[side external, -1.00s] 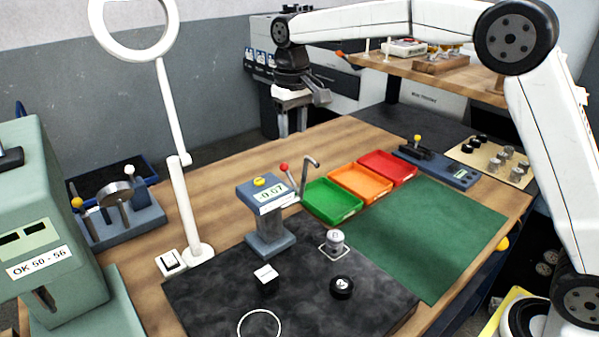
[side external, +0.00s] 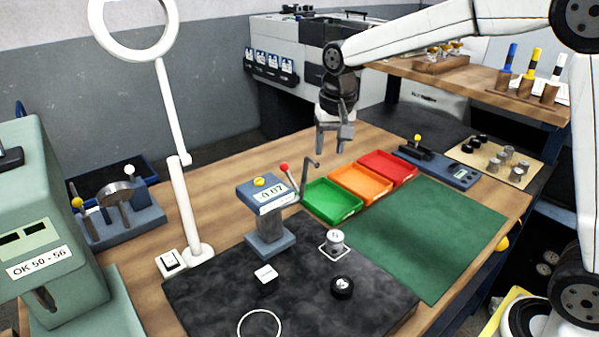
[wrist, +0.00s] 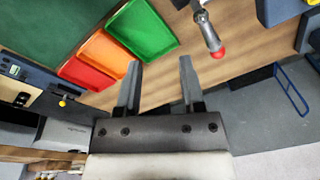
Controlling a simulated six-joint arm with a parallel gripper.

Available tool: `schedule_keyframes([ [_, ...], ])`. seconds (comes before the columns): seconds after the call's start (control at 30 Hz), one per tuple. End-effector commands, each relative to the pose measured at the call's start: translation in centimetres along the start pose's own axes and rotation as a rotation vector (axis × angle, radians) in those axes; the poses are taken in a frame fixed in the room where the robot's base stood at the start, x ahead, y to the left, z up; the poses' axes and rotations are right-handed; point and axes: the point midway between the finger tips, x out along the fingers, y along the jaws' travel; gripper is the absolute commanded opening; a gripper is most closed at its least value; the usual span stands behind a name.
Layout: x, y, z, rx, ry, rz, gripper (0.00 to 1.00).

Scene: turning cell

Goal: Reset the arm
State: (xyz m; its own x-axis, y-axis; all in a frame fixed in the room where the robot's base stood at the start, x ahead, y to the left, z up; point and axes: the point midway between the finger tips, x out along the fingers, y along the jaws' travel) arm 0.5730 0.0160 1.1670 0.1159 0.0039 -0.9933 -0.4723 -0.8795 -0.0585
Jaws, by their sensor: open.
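My gripper (side external: 329,150) hangs with its fingers pointing down above the back of the wooden bench (side external: 215,150), behind the colored trays. It is open and empty; the wrist view shows the two fingers (wrist: 159,82) apart with only wooden bench top between them. In the wrist view the green tray (wrist: 143,30) lies just beyond the left finger, and a red-knobbed lever (wrist: 217,51) lies beyond the right finger.
The orange tray (side external: 362,183) and red tray (side external: 388,166) stand beside the green one. A blue gauge stand (side external: 268,218), a white lamp post (side external: 180,190) and a green press (side external: 50,200) occupy the bench. The green mat (side external: 430,230) is bare. A raised wooden shelf (side external: 470,82) stands behind.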

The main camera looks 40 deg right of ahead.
Motion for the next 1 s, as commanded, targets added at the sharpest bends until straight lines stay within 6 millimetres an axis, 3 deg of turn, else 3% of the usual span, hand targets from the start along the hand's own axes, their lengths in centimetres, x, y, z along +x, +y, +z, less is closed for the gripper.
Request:
schedule_keyframes([
  [0.17,2.0,2.2,2.3,0.013,0.023,-0.011,0.50],
  [0.7,9.1,8.3,12.2,-0.359,0.086,-0.025,0.50],
  [1.0,11.0,10.6,16.1,-0.483,0.112,-0.025,0.50],
])
